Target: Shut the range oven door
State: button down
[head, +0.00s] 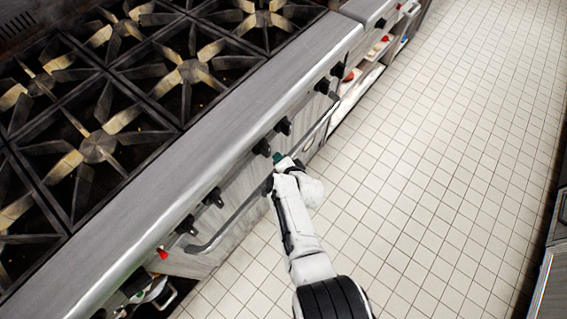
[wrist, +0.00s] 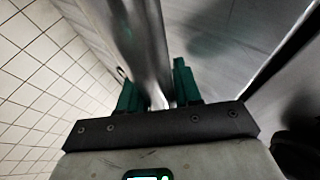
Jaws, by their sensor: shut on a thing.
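The range oven door (head: 228,240) is a grey steel panel under the row of black knobs. Its long bar handle (head: 222,231) runs along its front, parallel to the range edge. My gripper (head: 277,158) is at about the middle of the handle, with green fingers. In the wrist view, the handle (wrist: 140,45) passes between my gripper's two green fingers (wrist: 158,88), which are shut on it. The door's steel face (wrist: 215,45) lies beside the handle, with a dark strip along its far edge. I cannot tell how far the door stands open.
The range top (head: 98,147) has several burner grates behind a steel front ledge. Black knobs (head: 283,126) sit close to my gripper. Shelves with small items (head: 372,75) stand beyond the range. The tiled floor (head: 430,170) is clear to the right, up to a counter (head: 545,290).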

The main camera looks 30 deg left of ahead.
jog(key=shift+s+d+f, duration=0.1)
jog(key=shift+d+f, duration=0.05)
jog(key=shift+f, duration=0.1)
jog(key=c, duration=1)
grip_release()
jog(key=shift+c, duration=0.2)
jog(key=shift+o, duration=0.9)
jog(key=shift+r, duration=0.1)
jog(key=shift+s+d+r+p, duration=0.15)
jog(key=shift+r+p, duration=0.15)
jog(key=shift+p, duration=0.2)
jog(key=p+v, duration=0.7)
jog(key=v, duration=0.3)
jog(key=shift+d+f, duration=0.1)
jog(key=shift+f, duration=0.05)
